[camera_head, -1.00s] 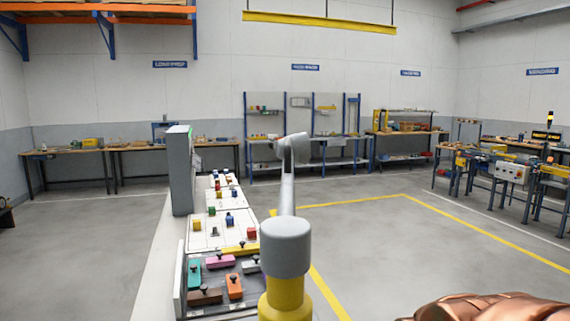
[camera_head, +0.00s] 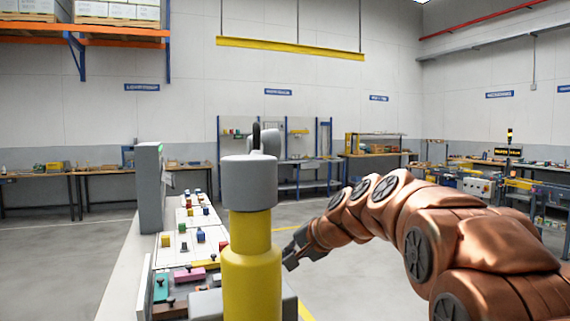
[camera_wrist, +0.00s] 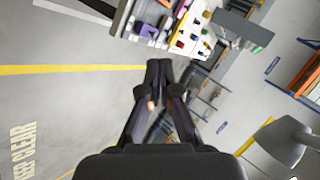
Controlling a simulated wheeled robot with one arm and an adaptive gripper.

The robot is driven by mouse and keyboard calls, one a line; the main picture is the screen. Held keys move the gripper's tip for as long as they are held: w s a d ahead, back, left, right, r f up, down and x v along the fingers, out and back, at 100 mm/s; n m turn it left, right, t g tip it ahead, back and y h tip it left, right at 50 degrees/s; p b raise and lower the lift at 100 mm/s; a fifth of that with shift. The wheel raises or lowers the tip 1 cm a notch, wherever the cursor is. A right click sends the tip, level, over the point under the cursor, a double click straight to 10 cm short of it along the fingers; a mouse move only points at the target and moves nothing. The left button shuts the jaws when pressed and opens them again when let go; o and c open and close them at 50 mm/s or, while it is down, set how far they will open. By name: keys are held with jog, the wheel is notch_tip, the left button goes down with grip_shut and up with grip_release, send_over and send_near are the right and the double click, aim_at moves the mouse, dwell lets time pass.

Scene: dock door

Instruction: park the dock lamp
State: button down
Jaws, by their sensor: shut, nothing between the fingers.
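The dock lamp's yellow post (camera_head: 252,265) stands close in front of me, with a grey cap (camera_head: 250,183) on top. Its grey head (camera_head: 270,142) shows just above and behind the cap, with a dark rounded part beside it. The lamp's arm is mostly hidden behind the cap. My gripper (camera_head: 291,258) is to the right of the post, lower than the cap, apart from the lamp in the picture. In the wrist view my gripper (camera_wrist: 158,68) has its fingers together and empty. A grey rounded lamp part (camera_wrist: 285,142) shows there at lower right.
A long white bench (camera_head: 125,275) with coloured blocks and knobbed pieces runs along the left, with a grey upright box (camera_head: 150,188) on it. Workbenches line the far wall. Open floor with yellow lines lies right of the bench.

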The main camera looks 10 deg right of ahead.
jog(key=w+d+r+m+t, duration=0.35)
jog(key=w+d+r, duration=0.25)
jog(key=w+r, duration=0.3)
jog(key=w+d+r+m+t, duration=0.3)
jog(key=w+d+r+t, duration=0.3)
jog(key=r, duration=0.5)
jog(key=w+a+g+p, duration=0.1)
jog(key=w+a+p, duration=0.4)
jog(key=w+a, duration=0.3)
jog(key=shift+w+f, duration=0.25)
jog(key=shift+w, duration=0.7)
jog(key=shift+n, duration=0.25)
